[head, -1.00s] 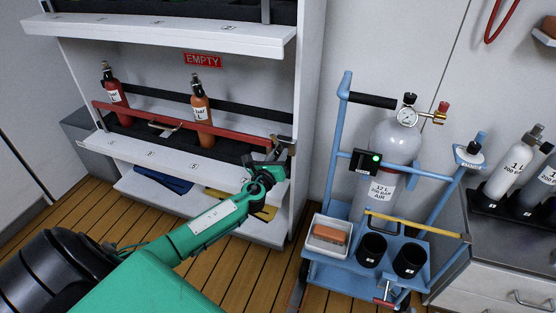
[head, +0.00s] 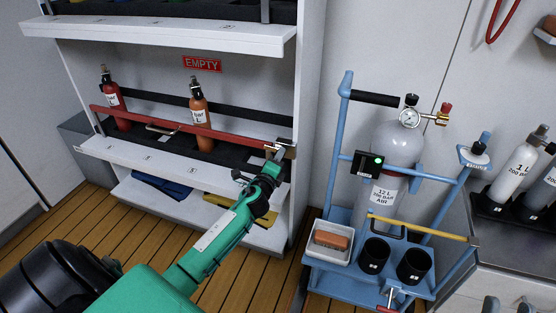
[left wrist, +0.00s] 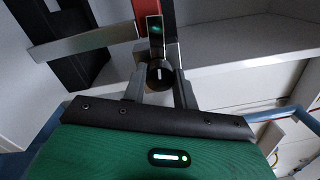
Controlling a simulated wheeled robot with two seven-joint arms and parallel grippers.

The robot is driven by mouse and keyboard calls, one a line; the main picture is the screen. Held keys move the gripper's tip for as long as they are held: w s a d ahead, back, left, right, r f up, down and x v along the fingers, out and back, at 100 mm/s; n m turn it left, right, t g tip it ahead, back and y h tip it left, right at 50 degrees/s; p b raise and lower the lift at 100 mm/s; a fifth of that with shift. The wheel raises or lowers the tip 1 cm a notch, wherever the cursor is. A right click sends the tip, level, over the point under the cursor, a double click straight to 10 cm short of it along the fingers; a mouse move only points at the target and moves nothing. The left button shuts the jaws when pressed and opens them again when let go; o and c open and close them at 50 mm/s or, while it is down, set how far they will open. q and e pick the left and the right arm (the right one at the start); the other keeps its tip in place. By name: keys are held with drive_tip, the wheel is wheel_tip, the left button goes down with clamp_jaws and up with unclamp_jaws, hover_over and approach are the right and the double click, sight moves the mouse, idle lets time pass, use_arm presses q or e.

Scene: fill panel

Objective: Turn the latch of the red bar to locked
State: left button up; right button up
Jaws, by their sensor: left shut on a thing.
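The red bar (head: 175,129) runs across the shelf in front of two bottles, and its end also shows in the left wrist view (left wrist: 138,9). Its latch (head: 285,146) is at the right end, by the shelf's right post. In the left wrist view the latch knob (left wrist: 160,75) is dark with a pale mark pointing up the picture. My left gripper (head: 273,152) is shut on the knob, one finger on each side. I cannot read a locked or unlocked label. My right gripper (head: 507,303) barely shows at the bottom right edge, its fingertips apart and empty.
A red bottle (head: 112,100) and an orange bottle (head: 200,113) stand behind the bar. A blue trolley (head: 340,165) with a grey cylinder (head: 397,150) stands right of the shelf. Wooden floor (head: 120,215) lies open in front.

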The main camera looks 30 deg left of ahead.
use_arm(q)
drive_tip(key=shift+n, duration=0.6)
use_arm(e)
drive_tip(key=shift+s+d+r, duration=0.1)
drive_tip(key=shift+r, duration=0.05)
use_arm(q)
drive_tip(key=o, duration=1)
drive_tip(key=shift+c, duration=0.2)
drive_tip(key=shift+s, duration=0.1)
use_arm(e)
drive_tip(key=shift+r, duration=0.1)
use_arm(q)
drive_tip(key=p+v, duration=0.1)
drive_tip(key=v, duration=1.2)
drive_tip(key=shift+s, duration=0.35)
use_arm(e)
wheel_tip(320, 180, down, 5)
drive_tip(key=w+a+g, duration=0.2)
drive_tip(key=g, duration=0.1)
drive_tip(key=shift+g, duration=0.3)
